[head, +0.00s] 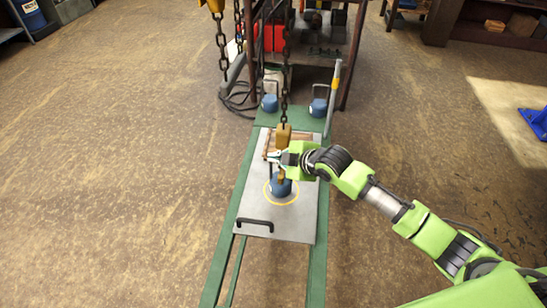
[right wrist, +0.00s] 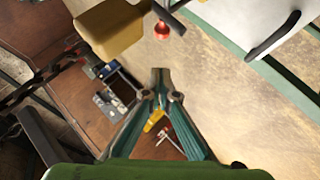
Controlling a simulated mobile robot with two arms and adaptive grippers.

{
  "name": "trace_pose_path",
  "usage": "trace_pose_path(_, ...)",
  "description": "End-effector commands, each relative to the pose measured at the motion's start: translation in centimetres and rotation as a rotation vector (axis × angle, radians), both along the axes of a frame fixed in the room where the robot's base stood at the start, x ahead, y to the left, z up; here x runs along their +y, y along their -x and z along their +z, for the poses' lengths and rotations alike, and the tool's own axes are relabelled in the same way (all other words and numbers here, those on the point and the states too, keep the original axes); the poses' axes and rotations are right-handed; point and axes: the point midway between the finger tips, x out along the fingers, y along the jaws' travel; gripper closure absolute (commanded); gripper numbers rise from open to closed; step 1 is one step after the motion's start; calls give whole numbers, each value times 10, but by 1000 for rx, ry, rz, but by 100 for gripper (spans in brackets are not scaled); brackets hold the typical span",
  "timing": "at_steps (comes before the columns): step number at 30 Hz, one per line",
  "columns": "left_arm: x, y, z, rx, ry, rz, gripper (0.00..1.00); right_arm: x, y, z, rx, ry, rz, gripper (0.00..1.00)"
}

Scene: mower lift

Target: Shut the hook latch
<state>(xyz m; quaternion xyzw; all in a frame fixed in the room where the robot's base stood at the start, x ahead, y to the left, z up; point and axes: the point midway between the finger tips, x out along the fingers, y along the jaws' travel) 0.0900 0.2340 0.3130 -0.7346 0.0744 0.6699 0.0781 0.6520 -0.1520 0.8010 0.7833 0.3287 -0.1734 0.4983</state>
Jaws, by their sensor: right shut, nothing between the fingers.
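The yellow hook block (head: 283,133) hangs on a dark chain (head: 285,75) above the grey plate; its hook is mostly hidden by my gripper. In the right wrist view the yellow block (right wrist: 110,28) is at upper left. A red knob (right wrist: 162,31) on a short dark rod, seemingly the latch lever, shows beside it. My right gripper (head: 273,157) is just below the block in the head view. Its fingertips (right wrist: 160,73) are shut and empty, apart from the red knob in the picture. I cannot tell whether the latch is open. My left gripper is out of view.
The grey plate (head: 253,214) with a black handle (head: 255,225) lies across green rails (head: 231,215). A blue weight (head: 280,187) stands on it inside a yellow ring. Two more blue weights and a cluttered rack stand behind. Floor to the left is clear.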

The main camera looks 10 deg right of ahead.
Motion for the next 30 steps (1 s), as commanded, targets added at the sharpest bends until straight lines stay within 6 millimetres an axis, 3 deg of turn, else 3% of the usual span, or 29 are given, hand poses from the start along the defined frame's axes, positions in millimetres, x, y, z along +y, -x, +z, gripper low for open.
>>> trace_pose_path(5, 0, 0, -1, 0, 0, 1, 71, 12, -23, -18, 0, -2, -1, 100)
trace_pose_path(12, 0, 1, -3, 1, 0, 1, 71, -2, -39, -40, 0, 1, -1, 100)
trace_pose_path(30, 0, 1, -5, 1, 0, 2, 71, -5, -42, -52, 0, 1, 0, 100)
